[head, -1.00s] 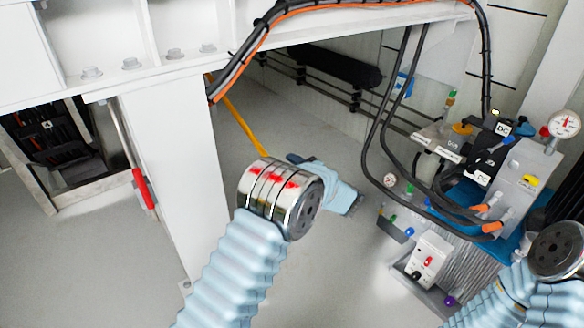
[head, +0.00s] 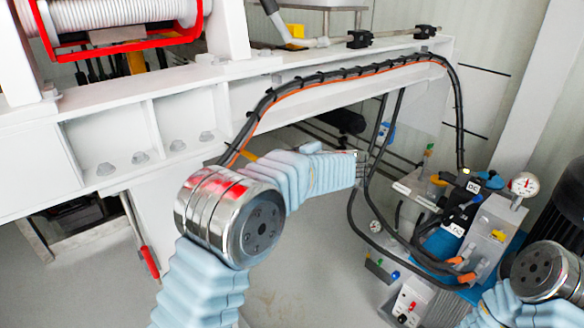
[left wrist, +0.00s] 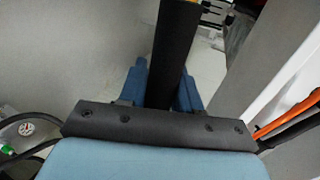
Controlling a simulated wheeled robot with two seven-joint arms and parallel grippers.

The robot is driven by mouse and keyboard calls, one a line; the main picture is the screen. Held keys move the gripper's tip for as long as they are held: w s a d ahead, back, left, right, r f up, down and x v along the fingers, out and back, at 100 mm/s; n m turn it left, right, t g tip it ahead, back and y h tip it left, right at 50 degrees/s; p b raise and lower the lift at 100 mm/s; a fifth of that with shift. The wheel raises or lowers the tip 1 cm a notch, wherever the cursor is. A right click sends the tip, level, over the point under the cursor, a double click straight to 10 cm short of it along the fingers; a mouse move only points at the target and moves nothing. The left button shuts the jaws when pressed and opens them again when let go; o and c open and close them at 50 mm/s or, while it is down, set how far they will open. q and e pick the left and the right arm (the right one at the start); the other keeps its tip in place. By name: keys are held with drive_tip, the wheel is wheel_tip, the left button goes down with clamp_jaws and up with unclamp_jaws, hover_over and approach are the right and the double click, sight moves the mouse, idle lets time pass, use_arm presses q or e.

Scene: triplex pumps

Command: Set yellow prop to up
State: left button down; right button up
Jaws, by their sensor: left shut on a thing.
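The yellow prop (head: 246,156) shows in the head view only as a short yellow piece under the white beam; my left arm hides most of the rest. In the left wrist view a dark bar, seemingly the prop's black grip part (left wrist: 174,50), runs between the blue fingers, with a little yellow at its top. My left gripper (head: 359,168) is shut on it, below the beam near the black hoses. It also shows in the left wrist view (left wrist: 162,88). My right gripper is out of view; only part of that arm shows at lower right.
The white beam (head: 110,140) with black and orange cables (head: 330,73) runs above my left arm. Black hoses (head: 353,215) hang close to the gripper. A hydraulic unit with a gauge (head: 524,184) stands right. A red-handled rod (head: 149,262) is at left.

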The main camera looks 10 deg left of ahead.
use_arm(q)
drive_tip(key=shift+w+a+r, duration=0.1)
drive_tip(key=shift+r, duration=0.25)
drive_tip(key=c, duration=0.9)
unclamp_jaws()
drive_tip(key=shift+f, duration=0.1)
drive_tip(key=shift+s+d, duration=0.25)
drive_tip(key=shift+d, duration=0.15)
drive_tip(key=b+v, duration=0.1)
drive_tip(key=v, duration=1.2)
